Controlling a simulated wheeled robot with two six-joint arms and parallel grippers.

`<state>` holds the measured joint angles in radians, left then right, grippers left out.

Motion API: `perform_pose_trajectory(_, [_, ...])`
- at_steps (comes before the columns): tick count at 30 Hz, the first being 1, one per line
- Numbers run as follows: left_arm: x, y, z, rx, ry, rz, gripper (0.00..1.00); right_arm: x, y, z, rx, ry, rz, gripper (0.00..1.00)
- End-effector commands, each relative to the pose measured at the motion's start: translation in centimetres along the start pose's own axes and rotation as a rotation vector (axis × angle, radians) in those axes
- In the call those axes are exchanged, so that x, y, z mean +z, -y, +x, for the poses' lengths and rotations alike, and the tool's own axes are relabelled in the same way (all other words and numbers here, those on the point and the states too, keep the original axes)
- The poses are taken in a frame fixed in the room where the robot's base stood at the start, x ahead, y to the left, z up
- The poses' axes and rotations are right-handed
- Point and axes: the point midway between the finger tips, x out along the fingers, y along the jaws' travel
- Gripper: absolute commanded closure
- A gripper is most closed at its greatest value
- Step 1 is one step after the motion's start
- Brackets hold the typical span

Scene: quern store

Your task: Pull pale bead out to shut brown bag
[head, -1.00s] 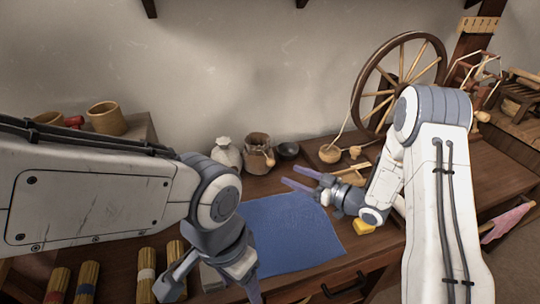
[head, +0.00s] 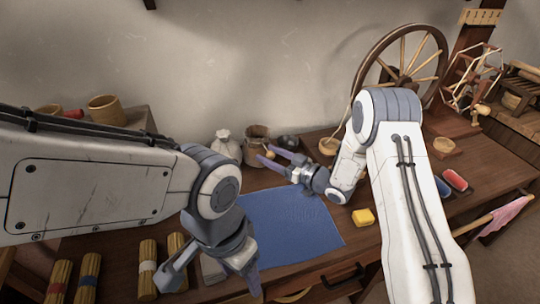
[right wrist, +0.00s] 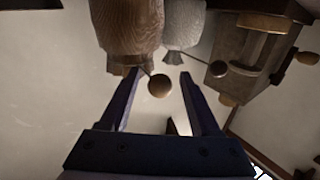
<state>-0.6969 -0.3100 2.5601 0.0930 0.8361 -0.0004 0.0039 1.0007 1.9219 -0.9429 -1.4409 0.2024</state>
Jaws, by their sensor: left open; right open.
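The brown bag (head: 257,134) stands at the back of the table, beside a white bag (head: 228,148). My right gripper (head: 264,153) reaches to its front with fingers apart. In the right wrist view the brown bag (right wrist: 128,30) appears upside down at the top. A tan round bead (right wrist: 159,86) hangs on a short cord from it and lies in line with the gap between my open fingers; whether the fingers touch it I cannot tell. My left gripper (head: 212,272) is open and empty, low at the front left near the blue cloth (head: 290,235).
A dark bowl (head: 289,141) stands right of the brown bag. A yellow block (head: 363,217) lies right of the cloth. Several tied bundles (head: 148,268) lie at the front left. A spinning wheel (head: 400,70) stands at the back right.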

Motion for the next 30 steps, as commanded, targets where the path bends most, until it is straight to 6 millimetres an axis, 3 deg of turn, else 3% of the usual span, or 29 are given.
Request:
perform_pose_trajectory(6, [0.00, 0.00, 0.00, 0.000, 0.000, 0.000, 0.36, 0.01, 0.00, 0.04, 0.000, 0.000, 0.000, 0.36])
perform_pose_trajectory(7, [0.00, 0.00, 0.00, 0.000, 0.000, 0.000, 0.36, 0.01, -0.01, 0.03, 0.000, 0.000, 0.000, 0.44])
perform_pose_trajectory(11, [0.00, 0.00, 0.00, 0.000, 0.000, 0.000, 0.36, 0.00, -0.01, 0.01, 0.001, 0.000, 0.000, 0.94])
perform_pose_trajectory(12, [0.00, 0.00, 0.00, 0.000, 0.000, 0.000, 0.36, 0.00, -0.01, 0.01, 0.001, 0.000, 0.000, 1.00])
perform_pose_trajectory(30, [0.00, 0.00, 0.00, 0.000, 0.000, 0.000, 0.36, -0.03, -0.05, -0.03, 0.001, 0.000, 0.000, 1.00])
